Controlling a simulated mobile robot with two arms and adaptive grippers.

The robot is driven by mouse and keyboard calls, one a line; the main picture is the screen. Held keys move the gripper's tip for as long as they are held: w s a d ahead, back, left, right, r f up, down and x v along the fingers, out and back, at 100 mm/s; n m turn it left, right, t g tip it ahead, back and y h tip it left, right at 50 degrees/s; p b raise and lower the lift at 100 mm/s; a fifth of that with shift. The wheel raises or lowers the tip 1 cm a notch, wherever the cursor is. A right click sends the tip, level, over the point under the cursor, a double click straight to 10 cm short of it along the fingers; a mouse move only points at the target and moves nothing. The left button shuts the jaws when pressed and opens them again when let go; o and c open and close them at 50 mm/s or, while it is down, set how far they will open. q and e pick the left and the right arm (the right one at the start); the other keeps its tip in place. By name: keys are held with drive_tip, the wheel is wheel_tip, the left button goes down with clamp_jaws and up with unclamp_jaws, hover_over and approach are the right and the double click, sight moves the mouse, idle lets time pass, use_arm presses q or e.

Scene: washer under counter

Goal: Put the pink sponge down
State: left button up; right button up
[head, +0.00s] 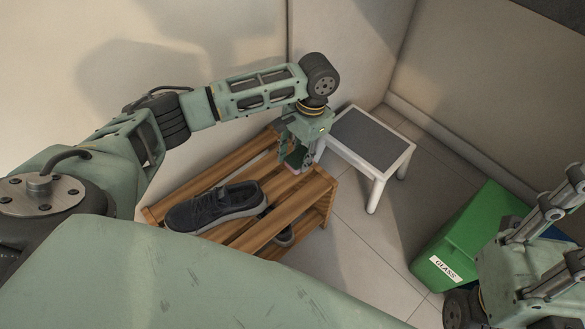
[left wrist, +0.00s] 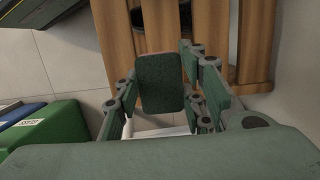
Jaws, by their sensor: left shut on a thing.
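The pink sponge (head: 293,168) shows in the head view only as a small pinkish edge at the tip of my left gripper (head: 297,158). In the left wrist view, the sponge's dark green face (left wrist: 160,84) lies between the two fingers of my left gripper (left wrist: 163,88), which is shut on it. The sponge is over the right end of the wooden shoe rack (head: 262,237); I cannot tell whether it touches the slats. My right gripper (head: 553,245) is at the right edge of the head view, its fingers spread apart and its tips cut off.
A dark shoe (head: 215,207) stands on the rack's left part, with another dark shoe (head: 281,236) lower down. A white stool with a grey top (head: 370,135) stands behind and right of the rack. A green GLASS bin (head: 468,237) is at right. Tiled floor between is clear.

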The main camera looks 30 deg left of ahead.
sight(293, 166)
use_arm(q)
drive_tip(key=shift+s+a+f, duration=0.25)
drive_tip(key=shift+a+f, duration=0.25)
drive_tip(key=shift+a, duration=0.15)
drive_tip(key=shift+f+b, duration=0.35)
drive_tip(key=shift+b, duration=0.05)
wheel_tip(293, 166, down, 3)
drive_tip(key=shift+f+b, duration=0.15)
drive_tip(key=shift+b, duration=1)
drive_tip(key=shift+p, duration=0.3)
drive_tip(key=o, duration=1.4)
